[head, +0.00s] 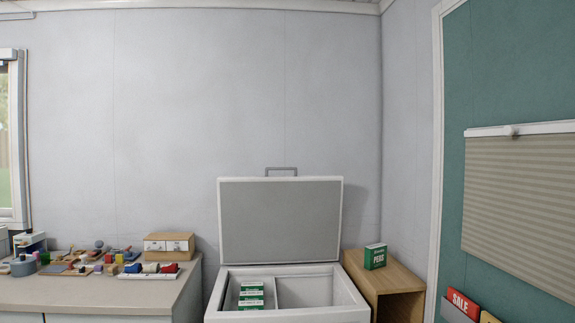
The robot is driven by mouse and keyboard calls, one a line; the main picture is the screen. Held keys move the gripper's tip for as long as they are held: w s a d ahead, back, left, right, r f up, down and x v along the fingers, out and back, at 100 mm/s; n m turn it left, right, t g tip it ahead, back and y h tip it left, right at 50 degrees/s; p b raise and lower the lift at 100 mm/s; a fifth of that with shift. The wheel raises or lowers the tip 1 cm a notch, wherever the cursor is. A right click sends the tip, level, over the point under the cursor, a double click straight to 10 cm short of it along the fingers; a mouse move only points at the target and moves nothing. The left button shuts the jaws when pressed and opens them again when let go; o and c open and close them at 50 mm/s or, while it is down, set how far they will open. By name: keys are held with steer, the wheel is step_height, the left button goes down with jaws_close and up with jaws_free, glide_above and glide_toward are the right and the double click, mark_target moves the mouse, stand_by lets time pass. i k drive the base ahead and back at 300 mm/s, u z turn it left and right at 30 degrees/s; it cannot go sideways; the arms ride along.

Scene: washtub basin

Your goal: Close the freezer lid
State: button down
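The freezer (350,294) is a white chest at the bottom centre of the head view, against the back wall. Its lid (280,222) stands open, nearly upright, with a grey inner panel and a white rim. A grey handle (281,169) sticks up from the lid's top edge. Inside the freezer, green and white boxes (251,290) are stacked in the left compartment. The right part of the inside that shows looks empty. The freezer's front is cut off by the frame. My gripper is not in view.
A wooden cabinet (390,275) with a green peas box (375,256) on top stands close at the freezer's right. A counter (100,290) with many small items and a small drawer box (169,244) stands at its left. A green door (510,80) is at far right.

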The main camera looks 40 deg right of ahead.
mark_target(266, 219)
steer(key=z, duration=0.15)
steer(key=i, duration=0.8)
steer(key=z, duration=0.85)
